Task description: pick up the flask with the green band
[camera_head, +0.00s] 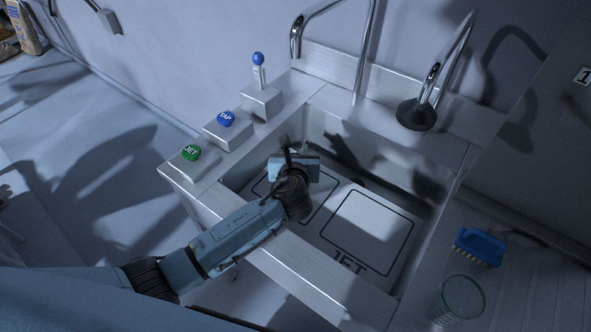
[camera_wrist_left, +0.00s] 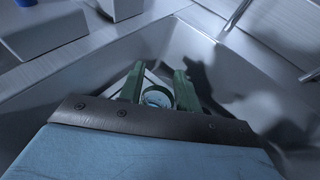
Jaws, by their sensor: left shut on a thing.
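My left gripper (camera_head: 304,150) reaches down into the left part of the steel sink (camera_head: 424,205). In the left wrist view the gripper (camera_wrist_left: 158,88) has its two greenish fingers on either side of a round, clear glass-like flask (camera_wrist_left: 157,97), seen end-on between them, and is shut on it. A dark greenish ring shows around the flask; its band cannot be made out clearly. The wrist hides most of the flask in the head view. My right gripper is out of view.
A green JET button (camera_head: 191,153), a blue TAP button (camera_head: 226,118) and a blue-knobbed lever (camera_head: 258,66) line the sink's left side. Taps stand behind. A blue brush (camera_head: 480,246) and a clear green-rimmed tumbler (camera_head: 462,297) are on the right drainboard.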

